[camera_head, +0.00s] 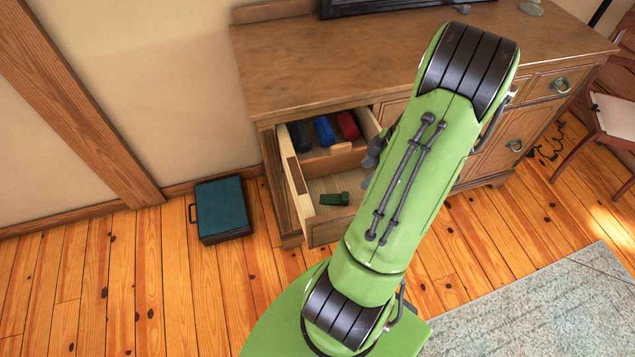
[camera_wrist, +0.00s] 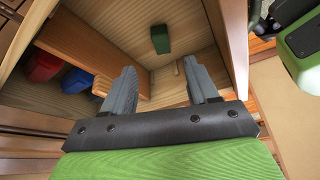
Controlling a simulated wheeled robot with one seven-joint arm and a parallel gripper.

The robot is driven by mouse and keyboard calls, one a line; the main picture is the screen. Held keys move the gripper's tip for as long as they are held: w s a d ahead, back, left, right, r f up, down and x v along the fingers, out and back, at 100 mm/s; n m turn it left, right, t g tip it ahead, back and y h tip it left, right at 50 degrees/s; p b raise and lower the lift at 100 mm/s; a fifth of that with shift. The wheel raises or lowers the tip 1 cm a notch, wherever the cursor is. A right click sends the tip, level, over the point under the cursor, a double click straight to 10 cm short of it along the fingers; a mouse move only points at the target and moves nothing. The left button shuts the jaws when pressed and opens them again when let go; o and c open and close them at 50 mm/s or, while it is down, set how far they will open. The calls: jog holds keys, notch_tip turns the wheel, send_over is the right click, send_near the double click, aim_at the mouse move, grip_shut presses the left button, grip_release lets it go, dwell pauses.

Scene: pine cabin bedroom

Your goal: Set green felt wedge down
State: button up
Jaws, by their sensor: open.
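The green felt wedge (camera_head: 334,198) lies in the front compartment of the open drawer (camera_head: 329,230). In the wrist view the wedge (camera_wrist: 160,39) rests on the pale wooden drawer bottom, beyond my fingertips and apart from them. My gripper (camera_wrist: 158,80) is open and empty, its two grey fingers spread over the drawer. In the head view my arm hides most of the gripper; only a grey part shows beside the drawer's right side.
Behind a wooden divider (camera_head: 341,148) in the drawer sit a red (camera_head: 347,125), a blue (camera_head: 324,131) and a dark (camera_head: 300,136) item. The dresser top (camera_head: 300,70) is above. A teal case (camera_head: 222,208) stands on the floor left of the drawer.

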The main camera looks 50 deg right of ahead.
jog(key=w+a+r+m+g+h, duration=0.1)
jog(key=w+a+r, duration=0.3)
jog(key=a+r, duration=0.35)
jog(key=w+a+r+m+h, duration=0.1)
jog(key=w+a+r+h, duration=0.1)
jog(key=w+a+r, duration=0.35)
jog(key=s+a+r+m+t, duration=0.1)
jog(key=s+a+r+m, duration=0.1)
jog(key=a, duration=0.6)
jog(key=s+a+r+m+t, duration=0.2)
jog(key=s+a+r+m, duration=0.1)
jog(key=s+a+r, duration=0.2)
jog(key=s+a, duration=0.2)
jog(key=a, duration=0.1)
jog(key=shift+s+a+r, duration=0.15)
jog(key=shift+a, duration=0.15)
